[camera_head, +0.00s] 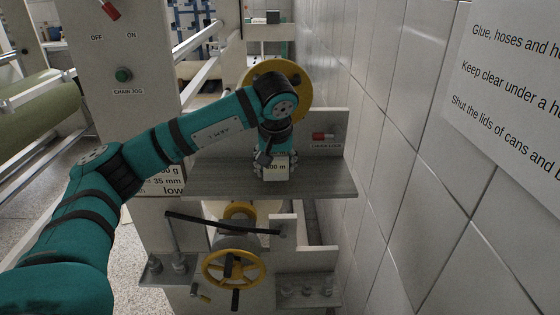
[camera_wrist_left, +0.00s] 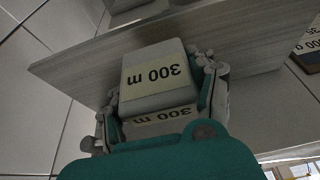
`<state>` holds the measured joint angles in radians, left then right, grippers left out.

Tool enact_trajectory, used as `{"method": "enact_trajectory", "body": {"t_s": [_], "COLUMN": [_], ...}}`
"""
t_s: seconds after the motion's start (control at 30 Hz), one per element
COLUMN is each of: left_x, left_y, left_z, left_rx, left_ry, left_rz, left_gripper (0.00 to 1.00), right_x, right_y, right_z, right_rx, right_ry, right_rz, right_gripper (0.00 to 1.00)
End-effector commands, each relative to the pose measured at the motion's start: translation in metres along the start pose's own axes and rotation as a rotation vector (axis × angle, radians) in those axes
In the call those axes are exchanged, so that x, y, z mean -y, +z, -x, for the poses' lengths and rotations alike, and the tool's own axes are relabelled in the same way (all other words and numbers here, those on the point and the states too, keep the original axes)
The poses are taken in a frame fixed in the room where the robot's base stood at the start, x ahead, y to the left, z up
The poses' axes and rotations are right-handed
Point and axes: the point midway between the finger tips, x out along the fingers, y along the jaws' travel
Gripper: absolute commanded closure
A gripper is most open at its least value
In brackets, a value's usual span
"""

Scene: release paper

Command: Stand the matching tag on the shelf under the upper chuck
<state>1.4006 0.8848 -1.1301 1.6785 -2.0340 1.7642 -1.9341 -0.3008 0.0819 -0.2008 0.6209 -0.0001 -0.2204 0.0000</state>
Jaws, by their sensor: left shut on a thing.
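A pale block-shaped tag reading "300 m" (camera_head: 276,171) is between the fingers of my left gripper (camera_head: 277,163), which is shut on it. In the left wrist view the tag (camera_wrist_left: 158,75) fills the space between the fingers, its print upside down there. The tag is over the grey shelf (camera_head: 215,178); I cannot tell whether its base touches. The shelf board also shows behind it in the left wrist view (camera_wrist_left: 250,35). The yellow round upper chuck (camera_head: 300,88) is above the shelf, partly hidden by my left arm. My right gripper is not in view.
A sign ending in "35 mm low" (camera_head: 168,184) is at the shelf's left. A red chuck-lock switch (camera_head: 323,136) is on the panel behind. Below are a yellow handwheel (camera_head: 210,270) and a dark bar (camera_head: 220,224). A tiled wall (camera_head: 400,150) bounds the right. The shelf's left part is bare.

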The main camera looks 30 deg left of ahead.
Motion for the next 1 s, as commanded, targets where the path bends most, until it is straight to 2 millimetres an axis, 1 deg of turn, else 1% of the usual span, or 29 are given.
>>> {"method": "enact_trajectory", "body": {"t_s": [0.03,0.1,0.2,0.33,0.47,0.7,1.0], "left_x": [-0.003,-0.008,-0.012,-0.014,-0.015,-0.014,-0.014], "left_y": [-0.013,-0.027,-0.042,-0.052,-0.052,-0.041,-0.04], "left_z": [-0.004,-0.011,-0.02,-0.027,-0.033,-0.059,-0.063], "left_rx": [0.002,0.002,0.001,-0.001,0.0,0.002,-0.001], "left_ry": [-0.002,-0.001,0.0,0.0,-0.001,-0.001,0.001], "left_rz": [0.003,0.003,0.001,-0.001,-0.002,-0.002,-0.001], "left_gripper": [0.75,0.75,0.75,0.75,0.75,0.75,0.75], "right_x": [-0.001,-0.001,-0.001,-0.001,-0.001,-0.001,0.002], "right_y": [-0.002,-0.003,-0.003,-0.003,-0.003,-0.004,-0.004], "right_z": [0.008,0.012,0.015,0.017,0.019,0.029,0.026], "right_rx": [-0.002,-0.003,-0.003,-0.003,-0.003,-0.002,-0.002], "right_ry": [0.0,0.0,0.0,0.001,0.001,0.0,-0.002], "right_rz": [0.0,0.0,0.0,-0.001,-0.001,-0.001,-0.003], "right_gripper": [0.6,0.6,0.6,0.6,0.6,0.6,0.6]}}
